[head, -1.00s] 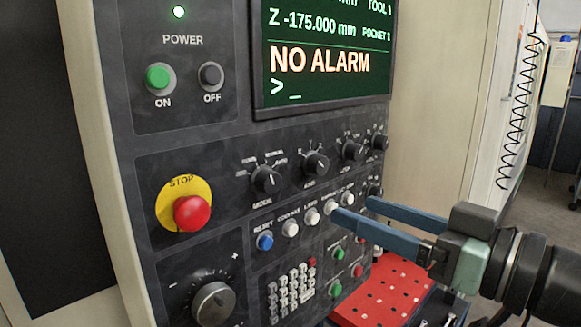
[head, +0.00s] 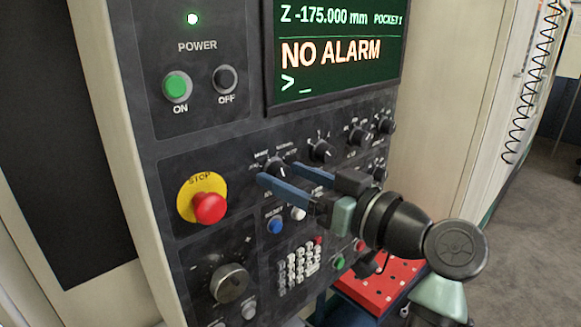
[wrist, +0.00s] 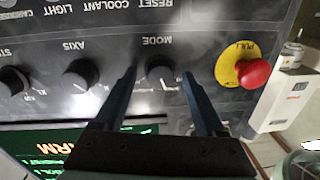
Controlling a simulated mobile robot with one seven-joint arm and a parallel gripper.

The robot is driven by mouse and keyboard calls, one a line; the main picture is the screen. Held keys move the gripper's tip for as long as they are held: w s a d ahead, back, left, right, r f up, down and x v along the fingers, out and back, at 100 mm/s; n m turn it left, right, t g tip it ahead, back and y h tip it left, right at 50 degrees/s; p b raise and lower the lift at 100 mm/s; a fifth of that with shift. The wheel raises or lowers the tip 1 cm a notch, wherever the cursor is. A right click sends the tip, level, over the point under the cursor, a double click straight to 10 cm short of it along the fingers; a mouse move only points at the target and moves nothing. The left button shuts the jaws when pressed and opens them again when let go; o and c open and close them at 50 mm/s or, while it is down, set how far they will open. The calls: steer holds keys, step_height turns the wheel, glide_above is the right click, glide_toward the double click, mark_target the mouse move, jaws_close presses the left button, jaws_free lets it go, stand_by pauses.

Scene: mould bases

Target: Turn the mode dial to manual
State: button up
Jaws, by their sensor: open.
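The mode dial (head: 280,168) is a black knob with a white pointer line on the dark control panel, below the screen's lower left corner. Its small labels are too blurred to read surely, and I cannot tell which one the pointer marks. My gripper (head: 279,173) is open, with one blue finger on each side of the dial, partly covering it. The wrist view, which is upside down, shows the dial (wrist: 160,74) between the two fingertips (wrist: 158,73), with a gap visible on both sides. I cannot tell how deep the fingers reach around the knob.
The red stop button (head: 210,208) on its yellow plate sticks out to the left of my gripper. The axis dial (head: 322,152) and further knobs are to the right. Coloured buttons, including a blue one (head: 275,226), lie below. A red perforated surface (head: 385,288) is low at the right.

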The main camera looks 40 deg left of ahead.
jaws_close()
stand_by(0.4)
steer(key=shift+m, duration=0.3)
steer(key=m, duration=0.3)
steer(key=shift+m, duration=0.3)
steer(key=shift+m+y+p, duration=0.3)
steer(key=shift+m+p, duration=0.05)
steer(key=shift+m, duration=1.45)
jaws_free()
